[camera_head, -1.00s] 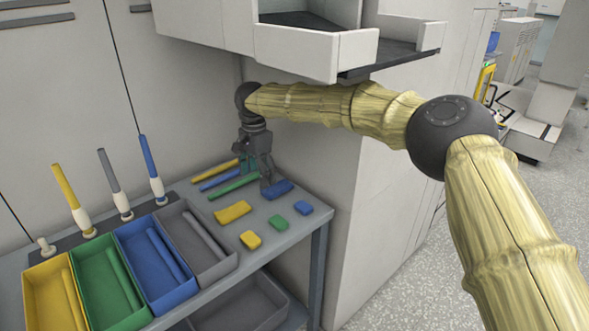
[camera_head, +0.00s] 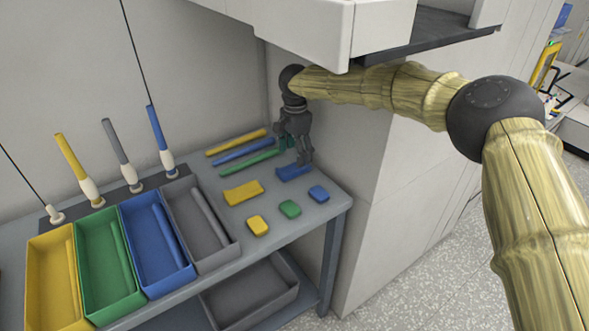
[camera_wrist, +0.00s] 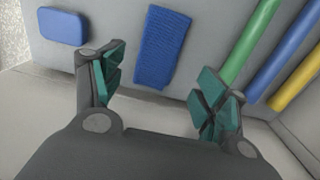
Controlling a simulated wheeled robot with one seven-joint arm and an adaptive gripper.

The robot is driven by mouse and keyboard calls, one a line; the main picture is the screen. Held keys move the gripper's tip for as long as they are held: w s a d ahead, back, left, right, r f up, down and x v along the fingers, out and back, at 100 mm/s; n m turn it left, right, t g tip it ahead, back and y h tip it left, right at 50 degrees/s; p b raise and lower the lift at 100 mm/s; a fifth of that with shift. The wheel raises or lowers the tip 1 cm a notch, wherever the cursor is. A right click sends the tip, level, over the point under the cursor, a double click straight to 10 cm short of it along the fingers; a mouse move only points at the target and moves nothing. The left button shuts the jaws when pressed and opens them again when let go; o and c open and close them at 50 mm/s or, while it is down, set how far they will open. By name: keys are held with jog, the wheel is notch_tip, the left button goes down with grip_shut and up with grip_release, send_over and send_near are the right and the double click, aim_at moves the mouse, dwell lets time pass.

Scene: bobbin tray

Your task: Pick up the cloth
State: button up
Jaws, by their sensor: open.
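A blue textured cloth (camera_head: 291,173) lies flat on the grey table near its back right, against the wall side. A yellow cloth (camera_head: 243,192) lies in front and to its left. My gripper (camera_head: 302,158) points down close over the blue cloth and hides part of it. In the wrist view the blue cloth (camera_wrist: 163,45) lies between and beyond the open fingers (camera_wrist: 160,84), with nothing held. The yellow cloth is outside the wrist view. Whether a fingertip touches the blue cloth, I cannot tell.
Yellow, blue and green rods (camera_head: 248,162) lie left of my gripper. Small yellow, green and blue blocks (camera_head: 289,209) lie along the front. Coloured bins (camera_head: 118,300) and upright bobbins stand at the left. A white shelf unit (camera_head: 330,40) overhangs above my arm.

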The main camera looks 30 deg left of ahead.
aim_at(294, 166)
jog(key=shift+s+f, duration=0.25)
jog(key=shift+f, duration=0.05)
jog(key=f, duration=0.3)
jog(key=shift+s+p, duration=0.25)
jog(key=shift+p, duration=0.05)
jog(key=shift+w+f, duration=0.1)
jog(key=shift+f, duration=0.35)
jog(key=c, duration=1)
